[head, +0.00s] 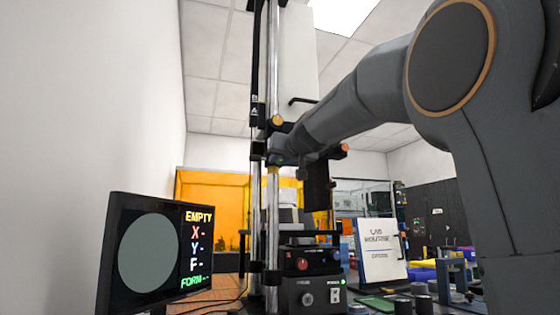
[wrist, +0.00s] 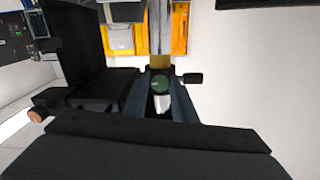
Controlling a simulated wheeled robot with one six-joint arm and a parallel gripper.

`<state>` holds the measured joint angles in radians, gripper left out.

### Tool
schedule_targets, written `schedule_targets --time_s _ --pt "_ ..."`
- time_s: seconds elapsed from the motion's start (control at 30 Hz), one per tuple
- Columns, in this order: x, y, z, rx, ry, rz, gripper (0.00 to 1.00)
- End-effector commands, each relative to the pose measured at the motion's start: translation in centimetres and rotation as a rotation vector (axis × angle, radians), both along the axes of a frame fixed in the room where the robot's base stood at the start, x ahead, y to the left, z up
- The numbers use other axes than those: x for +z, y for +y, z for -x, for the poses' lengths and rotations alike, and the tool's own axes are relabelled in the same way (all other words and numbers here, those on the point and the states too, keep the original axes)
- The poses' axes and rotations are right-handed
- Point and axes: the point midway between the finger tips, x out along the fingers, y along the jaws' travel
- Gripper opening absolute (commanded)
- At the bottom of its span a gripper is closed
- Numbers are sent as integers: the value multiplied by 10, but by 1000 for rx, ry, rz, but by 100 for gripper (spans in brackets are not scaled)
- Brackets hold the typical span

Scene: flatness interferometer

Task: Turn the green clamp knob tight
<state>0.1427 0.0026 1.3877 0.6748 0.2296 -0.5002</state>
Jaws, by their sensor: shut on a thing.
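The green clamp knob (wrist: 161,83) shows in the wrist view, between the two dark fingers of my gripper (wrist: 159,77). The fingers are shut on it, one at each side. A pale part shows just below the knob, between the fingers. In the head view my gripper (head: 284,153) is up against the tall metal column (head: 272,205) of the interferometer. The green knob itself cannot be made out there, hidden by the gripper and arm.
A monitor (head: 150,255) at left reads EMPTY, with dashes after X, Y, F and FORM. The instrument's base box (head: 310,290) has knobs and a small green light. A white card (head: 381,250) and several small dark cylinders stand at right. An orange screen (head: 205,215) is behind.

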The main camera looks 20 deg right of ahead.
Motion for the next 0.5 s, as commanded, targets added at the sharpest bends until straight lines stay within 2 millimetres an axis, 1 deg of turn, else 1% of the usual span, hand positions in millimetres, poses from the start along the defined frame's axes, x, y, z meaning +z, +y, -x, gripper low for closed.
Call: schedule_targets --time_s 0.27,0.5 --pt "-2 0 0 0 -2 81 2" --pt "-4 0 -1 0 -2 259 2"
